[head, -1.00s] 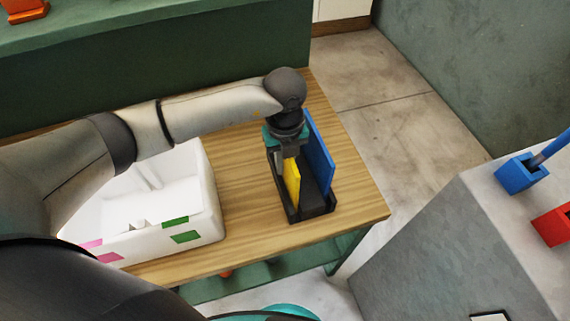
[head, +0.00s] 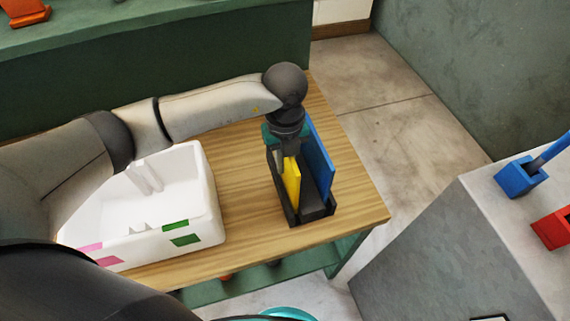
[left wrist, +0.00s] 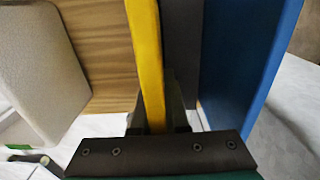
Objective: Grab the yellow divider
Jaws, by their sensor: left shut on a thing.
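The yellow divider (head: 292,184) stands upright in the left slot of a black rack (head: 317,213) on the wooden table. My left gripper (head: 291,150) comes down from above and is shut on the top of the yellow divider. In the left wrist view the yellow divider (left wrist: 147,60) runs in between the fingers (left wrist: 158,115). A blue divider (head: 319,160) stands in the same rack just to the right, close to the gripper; it also shows in the left wrist view (left wrist: 245,60). My right gripper is not in view.
A white foam bin (head: 205,205) with green and pink patches stands left of the rack. Bare table (head: 245,190) lies between them. A grey block (head: 430,240) with blue (head: 522,175) and red (head: 553,228) holders stands at right.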

